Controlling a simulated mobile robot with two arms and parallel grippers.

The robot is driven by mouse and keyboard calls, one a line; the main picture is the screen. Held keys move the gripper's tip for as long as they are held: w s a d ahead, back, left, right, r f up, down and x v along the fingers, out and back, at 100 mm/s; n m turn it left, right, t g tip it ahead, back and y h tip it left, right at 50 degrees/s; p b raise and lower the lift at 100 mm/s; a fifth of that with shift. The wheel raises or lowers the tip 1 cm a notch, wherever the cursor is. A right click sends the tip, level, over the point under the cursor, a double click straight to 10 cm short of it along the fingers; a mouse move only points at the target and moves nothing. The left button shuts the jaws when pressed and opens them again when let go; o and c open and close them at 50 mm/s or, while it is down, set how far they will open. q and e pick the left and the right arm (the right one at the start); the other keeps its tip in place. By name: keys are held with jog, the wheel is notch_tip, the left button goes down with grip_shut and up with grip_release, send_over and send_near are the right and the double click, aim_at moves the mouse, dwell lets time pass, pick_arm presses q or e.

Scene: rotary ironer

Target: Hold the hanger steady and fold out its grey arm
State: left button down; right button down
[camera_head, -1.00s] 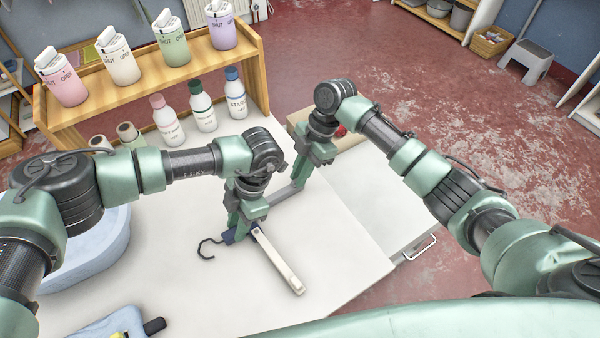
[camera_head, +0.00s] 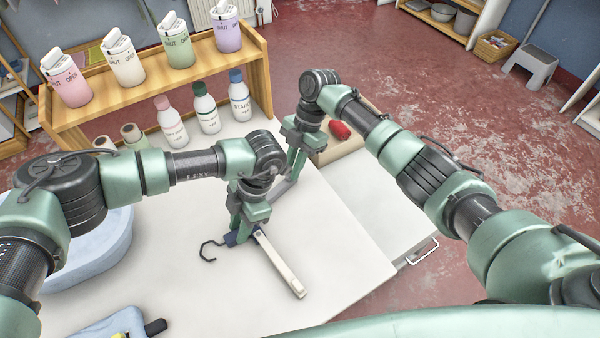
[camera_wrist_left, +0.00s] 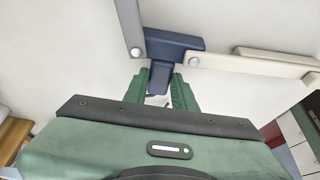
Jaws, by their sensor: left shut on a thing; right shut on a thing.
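The hanger has a dark blue hub (camera_wrist_left: 172,44), a cream arm (camera_head: 280,264), a grey arm (camera_head: 282,190) and a dark hook (camera_head: 208,250). The cream arm points toward the front of the white table, and the hook lies to the left of the hub. My left gripper (camera_head: 238,230) is shut on the blue hub; its fingers also show around the hub's stem in the left wrist view (camera_wrist_left: 159,88). The grey arm (camera_wrist_left: 130,24) runs from the hub toward the back right. My right gripper (camera_head: 293,174) is shut on the grey arm near its far end, partly hiding it.
A wooden shelf (camera_head: 150,87) with several canisters and bottles stands at the back left. A blue basin (camera_head: 90,262) is at left. A wooden tray (camera_head: 352,142) with a red object (camera_head: 340,130) lies behind my right gripper. The table's front middle (camera_head: 345,262) is clear.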

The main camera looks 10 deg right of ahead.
jog(key=shift+w+a+n+h, duration=0.3)
jog(key=shift+w+a+n, duration=0.5)
jog(key=shift+w+n, duration=0.2)
jog(key=c, duration=1.4)
grip_release()
jog(key=v, duration=1.2)
jog(key=shift+w+g, duration=0.2)
jog(key=shift+g, duration=0.1)
